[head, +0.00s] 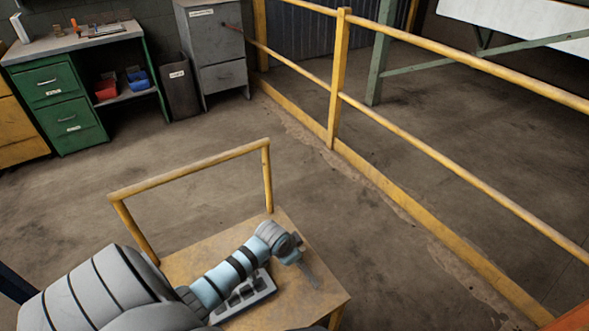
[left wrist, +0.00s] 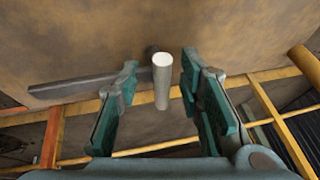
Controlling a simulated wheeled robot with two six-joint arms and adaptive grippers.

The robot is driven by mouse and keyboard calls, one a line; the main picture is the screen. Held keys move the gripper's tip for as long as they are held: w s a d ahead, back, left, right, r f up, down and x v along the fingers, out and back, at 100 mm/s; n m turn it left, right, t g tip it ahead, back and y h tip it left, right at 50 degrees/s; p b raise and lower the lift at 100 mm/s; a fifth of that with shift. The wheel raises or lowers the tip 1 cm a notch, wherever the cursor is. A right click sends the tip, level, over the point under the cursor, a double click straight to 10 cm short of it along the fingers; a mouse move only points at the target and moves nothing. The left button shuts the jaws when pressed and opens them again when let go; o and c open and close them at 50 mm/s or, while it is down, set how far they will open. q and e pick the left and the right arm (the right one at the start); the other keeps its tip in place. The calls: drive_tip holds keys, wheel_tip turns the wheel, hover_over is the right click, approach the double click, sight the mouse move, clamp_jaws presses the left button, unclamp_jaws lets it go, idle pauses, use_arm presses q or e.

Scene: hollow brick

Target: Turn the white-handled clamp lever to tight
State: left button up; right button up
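The clamp lever's white handle (left wrist: 162,82) is a short round peg in the left wrist view. It stands between the two teal-padded fingers of my left gripper (left wrist: 159,70), which are open with a visible gap on each side. A dark flat bar (left wrist: 90,75) runs left from the handle's base across the brown worn surface. In the head view my left arm reaches over a small yellow-railed cart, and the gripper (head: 292,252) is near the cart top's right side. The handle is not discernible there. My right gripper is in neither view.
The cart top (head: 190,262) carries a grey slotted block (head: 250,294) under my arm. A yellow rail (head: 190,172) rises at its far side. A long yellow guardrail (head: 440,155) crosses at right. A green workbench (head: 70,115) and grey cabinet (head: 215,50) stand behind open floor.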

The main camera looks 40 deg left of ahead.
use_arm(q)
drive_tip(key=shift+c, duration=0.3)
clamp_jaws()
drive_tip(key=shift+r, duration=0.1)
